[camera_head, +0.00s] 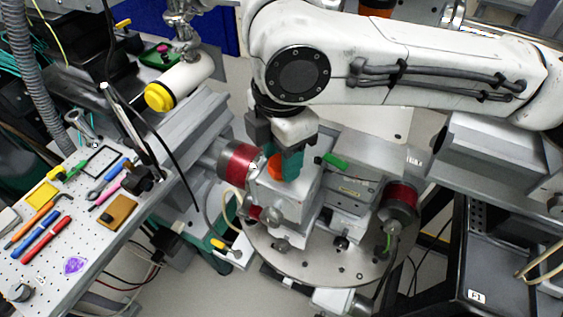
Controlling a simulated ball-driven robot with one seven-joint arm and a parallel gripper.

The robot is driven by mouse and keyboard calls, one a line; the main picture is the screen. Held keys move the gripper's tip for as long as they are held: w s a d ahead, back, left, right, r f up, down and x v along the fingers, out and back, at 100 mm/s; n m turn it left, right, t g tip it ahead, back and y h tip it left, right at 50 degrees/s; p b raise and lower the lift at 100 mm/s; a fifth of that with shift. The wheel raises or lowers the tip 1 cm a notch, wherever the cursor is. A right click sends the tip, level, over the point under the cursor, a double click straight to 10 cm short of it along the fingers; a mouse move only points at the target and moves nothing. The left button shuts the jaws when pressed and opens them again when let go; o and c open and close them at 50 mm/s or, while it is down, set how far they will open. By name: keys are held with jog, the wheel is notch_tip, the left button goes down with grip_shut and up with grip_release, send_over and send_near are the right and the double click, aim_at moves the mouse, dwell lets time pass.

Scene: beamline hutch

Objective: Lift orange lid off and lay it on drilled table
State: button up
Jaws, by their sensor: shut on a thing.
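An orange lid (274,168) shows as a small patch at my gripper's fingertips, above the grey metal block of the stage (300,205). My gripper (285,165) points down there and is shut on the lid. Its finger and a teal part (293,164) hide much of the lid, so I cannot tell whether the lid touches what is under it. The drilled table (95,225) is the pale perforated surface at the left. It holds several tools and small items.
Pliers, screwdrivers, a yellow square (42,194), a brown block (117,211) and a purple piece (75,265) lie on the drilled table. Red-banded motors (238,162) flank the stage. Cables hang between table and stage.

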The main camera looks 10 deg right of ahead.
jog(key=shift+r+p, duration=0.8)
dwell(0.4)
jog(key=shift+r+p, duration=2.35)
jog(key=shift+r, duration=0.1)
jog(key=shift+f, duration=0.15)
